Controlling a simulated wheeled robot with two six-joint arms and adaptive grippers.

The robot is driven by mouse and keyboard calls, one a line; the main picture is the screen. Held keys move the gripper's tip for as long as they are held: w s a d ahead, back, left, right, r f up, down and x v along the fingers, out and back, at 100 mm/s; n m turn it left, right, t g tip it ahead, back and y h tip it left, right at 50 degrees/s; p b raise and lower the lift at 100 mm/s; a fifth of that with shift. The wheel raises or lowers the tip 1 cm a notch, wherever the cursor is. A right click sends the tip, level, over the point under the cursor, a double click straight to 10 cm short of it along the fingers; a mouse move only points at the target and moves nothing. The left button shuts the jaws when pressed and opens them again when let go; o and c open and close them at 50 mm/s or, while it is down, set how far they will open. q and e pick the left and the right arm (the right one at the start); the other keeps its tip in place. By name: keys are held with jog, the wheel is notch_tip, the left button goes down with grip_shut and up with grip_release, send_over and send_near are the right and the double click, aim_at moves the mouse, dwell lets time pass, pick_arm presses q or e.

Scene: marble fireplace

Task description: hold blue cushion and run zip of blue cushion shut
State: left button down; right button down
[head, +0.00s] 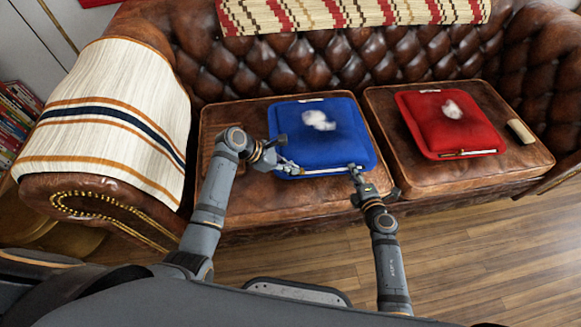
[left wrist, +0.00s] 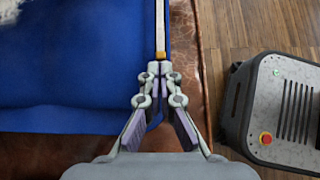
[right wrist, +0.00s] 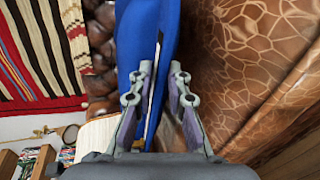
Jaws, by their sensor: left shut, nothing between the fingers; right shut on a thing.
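The blue cushion (head: 297,118) lies on the left seat of the brown leather sofa, with a pale-and-dark zip line (head: 325,172) along its front edge. My left gripper (head: 287,167) is at the cushion's front left corner. In the left wrist view its fingers (left wrist: 159,70) are shut and empty, right at the yellowish end of the pale zip strip (left wrist: 160,25). My right gripper (head: 356,172) is at the front right corner. In the right wrist view its fingers (right wrist: 160,76) are shut on the blue cushion's edge (right wrist: 133,40), beside a dark slit. I cannot make out the zip's pull.
A red cushion (head: 420,110) lies on the right seat, with a tan block (head: 521,131) beside it. A striped throw (head: 110,105) covers the left armrest. White tufts (head: 319,120) lie on both cushions.

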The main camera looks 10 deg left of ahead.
aim_at(315, 172)
pick_arm(q)
jog(key=d, duration=0.2)
jog(key=w+d, duration=0.1)
jog(key=d, duration=0.1)
pick_arm(e)
jog(key=shift+f, duration=0.15)
pick_arm(q)
jog(key=shift+a, duration=0.1)
